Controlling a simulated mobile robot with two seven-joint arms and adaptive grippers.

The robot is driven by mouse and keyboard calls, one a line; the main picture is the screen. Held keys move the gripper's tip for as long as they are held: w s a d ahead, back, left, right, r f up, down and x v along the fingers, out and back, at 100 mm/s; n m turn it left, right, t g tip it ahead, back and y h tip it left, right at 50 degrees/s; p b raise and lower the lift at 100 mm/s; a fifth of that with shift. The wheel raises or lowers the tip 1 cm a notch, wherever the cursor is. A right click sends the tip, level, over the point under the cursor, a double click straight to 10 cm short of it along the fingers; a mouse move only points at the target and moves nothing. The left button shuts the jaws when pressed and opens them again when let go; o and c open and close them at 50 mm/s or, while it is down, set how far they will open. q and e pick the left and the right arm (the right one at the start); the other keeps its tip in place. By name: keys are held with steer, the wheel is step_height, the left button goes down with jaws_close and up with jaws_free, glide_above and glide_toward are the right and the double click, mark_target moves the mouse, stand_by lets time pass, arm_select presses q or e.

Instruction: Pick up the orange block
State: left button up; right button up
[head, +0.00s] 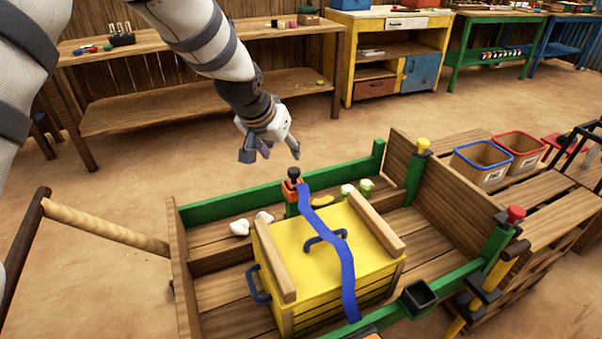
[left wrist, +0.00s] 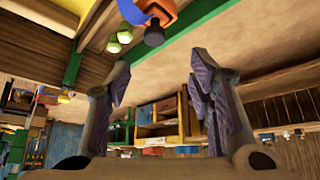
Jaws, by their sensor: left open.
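The orange block (head: 291,191) sits at the far green rail of the wooden cart, beside the yellow crate (head: 288,239). A black knob (head: 294,173) stands on its top. The blue strap (head: 334,245) runs from the block over the crate to the near rail. My left gripper (head: 269,153) is open and empty, above and slightly left of the block, not touching it. In the left wrist view the orange block (left wrist: 161,12) is at the top edge, partly cut off, with its black knob (left wrist: 154,36) beyond the open fingers (left wrist: 160,82).
White lumps (head: 240,228) and pale green pieces (head: 366,187) lie in the cart around the crate. A yellow-topped post (head: 423,146) and red-topped post (head: 515,214) rise from the rails. Bins (head: 481,161) stand at right. Open floor separates the cart from the workbench (head: 200,105).

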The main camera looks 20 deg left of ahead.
mark_target(293, 170)
arm_select(q)
steer(key=f, duration=0.2)
steer(key=w+f, duration=0.1)
steer(key=f, duration=0.1)
steer(key=shift+w+f+b, duration=0.1)
steer(key=shift+f+b, duration=0.15)
steer(key=shift+b, duration=0.15)
steer(key=x, duration=0.4)
steer(key=b+x, duration=0.1)
steer(key=x, duration=0.1)
steer(key=shift+w+d+f, duration=0.1)
steer(key=shift+w+d, duration=0.15)
steer(key=shift+d, duration=0.1)
steer(key=shift+w, duration=0.15)
arm_select(e)
steer(key=shift+g, duration=0.6)
steer(key=s+f, duration=0.1)
steer(key=s, duration=0.1)
steer(key=s+f, duration=0.1)
steer(key=shift+s+f, duration=0.4)
arm_select(q)
jaws_close()
